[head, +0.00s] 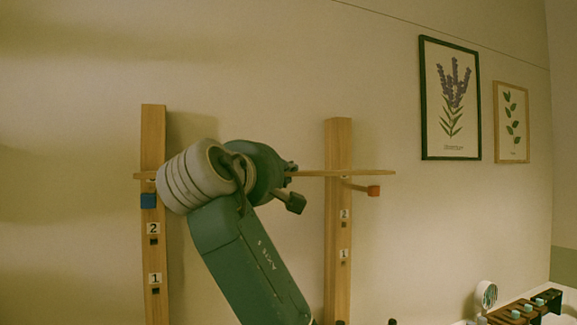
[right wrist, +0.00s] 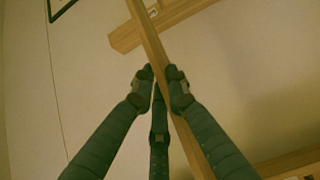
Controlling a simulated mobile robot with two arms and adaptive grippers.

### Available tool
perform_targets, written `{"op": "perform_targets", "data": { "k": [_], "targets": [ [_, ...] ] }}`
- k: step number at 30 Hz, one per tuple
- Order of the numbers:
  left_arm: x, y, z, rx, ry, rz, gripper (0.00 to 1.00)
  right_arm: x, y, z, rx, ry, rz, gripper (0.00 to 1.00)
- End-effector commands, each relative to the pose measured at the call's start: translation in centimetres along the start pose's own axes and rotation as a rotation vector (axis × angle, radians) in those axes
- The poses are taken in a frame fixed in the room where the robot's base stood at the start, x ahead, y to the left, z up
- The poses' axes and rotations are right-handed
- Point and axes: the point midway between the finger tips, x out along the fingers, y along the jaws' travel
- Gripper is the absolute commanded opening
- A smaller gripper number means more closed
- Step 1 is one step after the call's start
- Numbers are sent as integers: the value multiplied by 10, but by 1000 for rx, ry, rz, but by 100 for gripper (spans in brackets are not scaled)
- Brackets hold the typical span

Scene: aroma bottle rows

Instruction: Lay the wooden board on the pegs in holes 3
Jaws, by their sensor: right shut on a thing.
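The wooden board (head: 340,173) is a thin, nearly level plank running across both upright posts in the head view. My right gripper (head: 288,184) is shut on it near its middle; the right wrist view shows the fingers (right wrist: 160,88) on both sides of the board (right wrist: 151,44). A blue-ended peg (head: 148,201) sticks out of the left post and an orange-ended peg (head: 373,190) out of the right post. The board appears slightly above both pegs; whether it touches them is unclear. Its middle is hidden behind my arm. My left gripper is not in view.
The left post (head: 153,128) and right post (head: 338,140) show number labels 1 and 2 beside lower holes. Framed plant pictures (head: 449,98) hang at right. A dark rack with small bottles (head: 515,314) and a round mirror (head: 487,293) stand at lower right.

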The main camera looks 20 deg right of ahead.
Motion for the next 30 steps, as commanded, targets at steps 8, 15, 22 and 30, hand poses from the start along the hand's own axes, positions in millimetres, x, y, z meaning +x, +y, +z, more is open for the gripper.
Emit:
{"op": "perform_targets", "data": {
  "k": [8,15,22,30],
  "targets": [
    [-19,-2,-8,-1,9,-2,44,16,4,-16,-1,0,2,0],
    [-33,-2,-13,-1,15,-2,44,30,4,-29,-1,1,2,0],
    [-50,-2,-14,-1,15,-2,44,44,5,-41,-1,0,2,0],
    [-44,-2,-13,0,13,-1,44,50,-11,-48,1,1,3,0]
  ]
}}
